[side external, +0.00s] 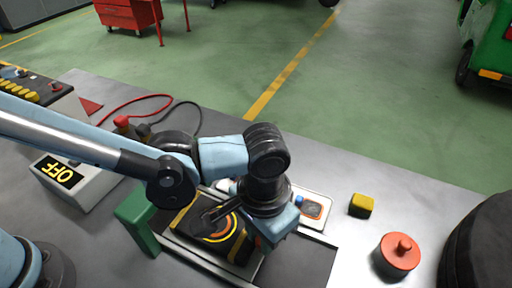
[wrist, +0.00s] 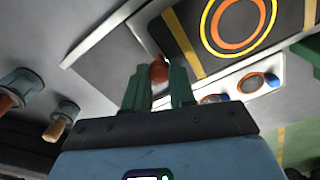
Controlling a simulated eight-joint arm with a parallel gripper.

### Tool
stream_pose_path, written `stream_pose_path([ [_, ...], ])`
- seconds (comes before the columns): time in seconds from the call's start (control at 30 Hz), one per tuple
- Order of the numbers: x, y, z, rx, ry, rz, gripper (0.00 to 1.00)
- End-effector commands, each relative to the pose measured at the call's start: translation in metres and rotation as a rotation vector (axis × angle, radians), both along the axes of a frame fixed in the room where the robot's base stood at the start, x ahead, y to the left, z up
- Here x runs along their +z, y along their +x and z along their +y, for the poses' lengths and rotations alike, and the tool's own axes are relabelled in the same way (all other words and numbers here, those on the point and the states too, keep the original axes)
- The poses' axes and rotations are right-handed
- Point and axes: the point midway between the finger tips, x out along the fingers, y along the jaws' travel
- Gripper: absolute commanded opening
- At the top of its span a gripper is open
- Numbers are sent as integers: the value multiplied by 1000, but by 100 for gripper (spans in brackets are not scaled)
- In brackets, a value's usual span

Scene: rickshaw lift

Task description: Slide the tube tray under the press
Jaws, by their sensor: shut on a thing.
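The tube tray appears to be the black slab (side external: 240,243) with yellow stripes and an orange and yellow ring, lying between pale rails. It also shows in the wrist view (wrist: 190,12). A green block (side external: 138,217), apparently part of the press, stands at its left end. In the wrist view my gripper (wrist: 158,82) has its green fingers on either side of a red knob (wrist: 159,69) near the slab's striped edge, and is shut on it. In the side view my wrist hides the fingertips and part of the slab.
A bare dark grey section (side external: 297,266) lies right of the slab. A white holder (side external: 318,205), a yellow block (side external: 361,205) and a red knobbed weight (side external: 398,252) stand to the right. A box reading OFF (side external: 85,183) stands at left. A black tyre (side external: 483,240) is at the right edge.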

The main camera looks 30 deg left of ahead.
Motion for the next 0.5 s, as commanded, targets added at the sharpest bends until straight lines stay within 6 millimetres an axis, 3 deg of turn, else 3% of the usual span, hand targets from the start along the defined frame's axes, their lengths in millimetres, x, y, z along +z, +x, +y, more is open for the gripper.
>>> stream_pose_path([
  [0.03,1,0,13,4,2,1,0],
  [0.2,1,0,43,3,1,3,0],
  [0.5,1,0,62,-1,1,3,0],
])
